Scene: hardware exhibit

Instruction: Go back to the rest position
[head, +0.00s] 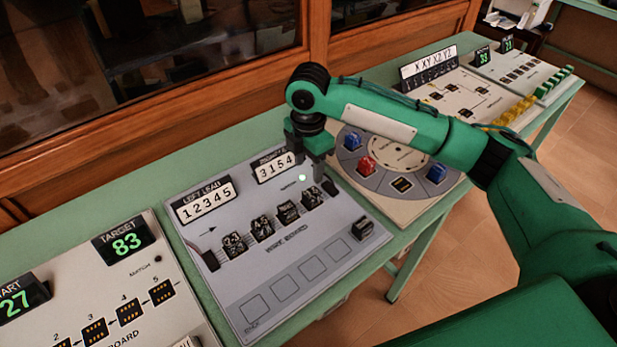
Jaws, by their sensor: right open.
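My right arm reaches in from the right, and its green and dark right gripper (320,178) points down over the upper right part of the grey wire board (225,288). It is open, with nothing seen between its fingers. Its fingertips are close to the rightmost block of the row on the board; I cannot tell if they touch. Dark blocks (262,228) with pale markings sit in a row there, and one more block (362,228) sits apart at the right. My left gripper is out of view.
The board has a "12345" display (207,201) and a partly covered display (280,167) reading "3154". At left is a "TARGET 83" panel (170,275). Right is a round dial board (345,178) with red and blue pieces. A wood-framed glass cabinet (250,85) stands behind the green table.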

